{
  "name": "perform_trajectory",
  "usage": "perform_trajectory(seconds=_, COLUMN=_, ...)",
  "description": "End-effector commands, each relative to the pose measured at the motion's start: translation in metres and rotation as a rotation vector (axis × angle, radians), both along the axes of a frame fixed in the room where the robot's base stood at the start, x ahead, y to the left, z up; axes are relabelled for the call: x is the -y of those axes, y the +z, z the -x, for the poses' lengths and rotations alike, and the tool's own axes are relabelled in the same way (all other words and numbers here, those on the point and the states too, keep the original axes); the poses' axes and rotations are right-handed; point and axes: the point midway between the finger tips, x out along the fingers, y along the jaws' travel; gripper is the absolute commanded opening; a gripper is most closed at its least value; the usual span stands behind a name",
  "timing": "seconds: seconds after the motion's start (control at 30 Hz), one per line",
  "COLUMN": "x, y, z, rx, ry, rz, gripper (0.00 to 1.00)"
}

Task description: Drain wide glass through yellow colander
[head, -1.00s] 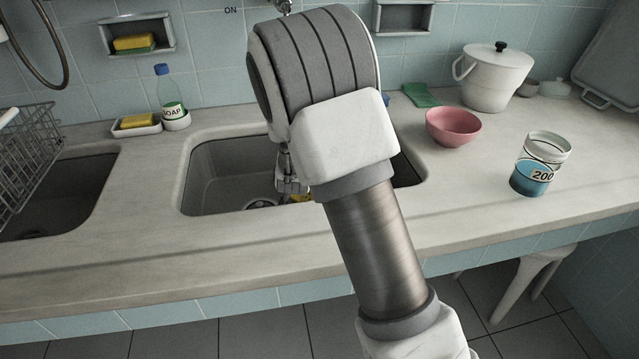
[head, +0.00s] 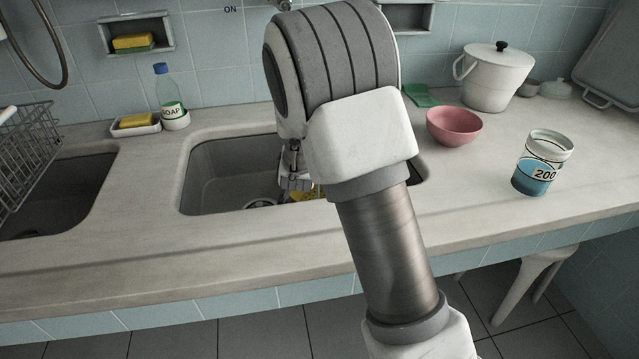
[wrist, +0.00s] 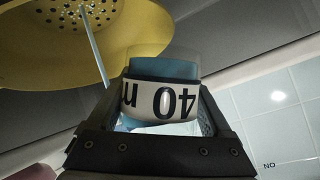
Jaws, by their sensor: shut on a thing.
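My gripper (wrist: 163,112) is shut on a clear glass (wrist: 164,68) with blue content and a white label; the label reads upside down in the wrist view, with "40" legible. The yellow colander (wrist: 28,38) is at the upper left there, its holes in view, beside the held glass. A thin pale blue streak crosses in front of the colander; I cannot tell for sure whether it is liquid. In the head view a bit of the colander (head: 308,194) shows in the sink, mostly behind my arm, and the held glass is hidden.
The sink (head: 225,175) is under my arm. Another glass (head: 541,162), labelled 200 and holding blue liquid, stands on the right counter. A pink bowl (head: 454,126) and a white lidded pot (head: 495,80) are behind it. A soap bottle (head: 170,100) and a wire rack (head: 28,155) are left.

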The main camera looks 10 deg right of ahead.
Motion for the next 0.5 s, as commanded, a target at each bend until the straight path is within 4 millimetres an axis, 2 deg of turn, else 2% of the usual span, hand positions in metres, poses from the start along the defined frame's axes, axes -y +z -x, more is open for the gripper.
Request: perform_trajectory(seconds=0.5, x=-0.0008, y=0.0003, z=-0.0004, rx=0.003, ry=0.001, rz=-0.030, gripper=0.02)
